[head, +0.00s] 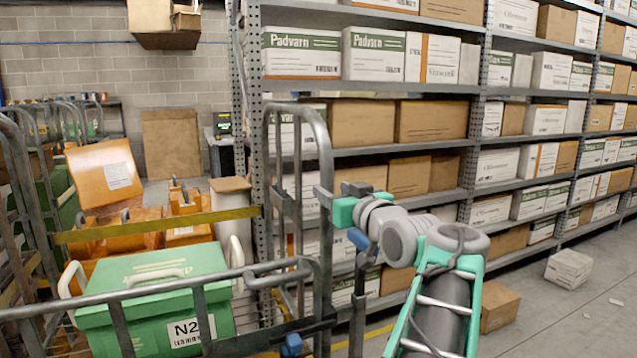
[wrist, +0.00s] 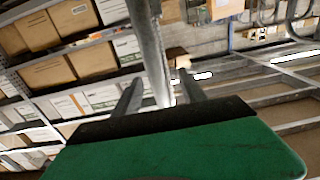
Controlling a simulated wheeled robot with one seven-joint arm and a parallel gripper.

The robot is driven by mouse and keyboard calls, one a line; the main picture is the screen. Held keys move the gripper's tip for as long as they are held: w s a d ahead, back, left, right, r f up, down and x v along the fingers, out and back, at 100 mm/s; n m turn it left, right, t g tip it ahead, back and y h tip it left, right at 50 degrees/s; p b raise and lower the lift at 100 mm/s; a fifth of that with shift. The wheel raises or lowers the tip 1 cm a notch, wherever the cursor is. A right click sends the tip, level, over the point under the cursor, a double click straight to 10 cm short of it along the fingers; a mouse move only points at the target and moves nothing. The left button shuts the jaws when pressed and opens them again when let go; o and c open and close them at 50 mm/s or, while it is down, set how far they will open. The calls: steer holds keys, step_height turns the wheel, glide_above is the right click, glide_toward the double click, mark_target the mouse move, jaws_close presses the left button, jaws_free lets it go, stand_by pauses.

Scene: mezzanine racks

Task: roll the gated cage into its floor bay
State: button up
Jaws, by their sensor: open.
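The cage is a grey tubular metal frame (head: 130,294) on wheels hidden from view, close in front of me at lower left in the head view. It holds a green lidded crate marked N2 (head: 150,285), and orange boxes (head: 105,178) show behind that. My gripper (head: 322,195) is at the cage's tall right-hand upright. In the wrist view my gripper (wrist: 161,80) is open, with a metal post (wrist: 150,40) between its two fingers. I cannot tell whether either finger touches the post. The floor bay cannot be made out clearly.
Tall grey racking (head: 370,92) full of cartons runs along the right. A brown carton (head: 497,307) and a white carton (head: 568,267) lie on the floor beside it. A yellow bar (head: 160,225) crosses behind the green crate. Open concrete floor (head: 575,320) shows at lower right.

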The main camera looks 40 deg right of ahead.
mark_target(329, 186)
steer(key=x, duration=0.3)
steer(key=d+x, duration=0.1)
steer(key=x, duration=0.2)
steer(key=shift+s+a+p, duration=0.1)
steer(key=shift+s+p, duration=0.1)
steer(key=shift+p, duration=0.15)
steer(key=shift+c, duration=0.4)
jaws_close()
steer(key=shift+f, duration=0.1)
stand_by(0.4)
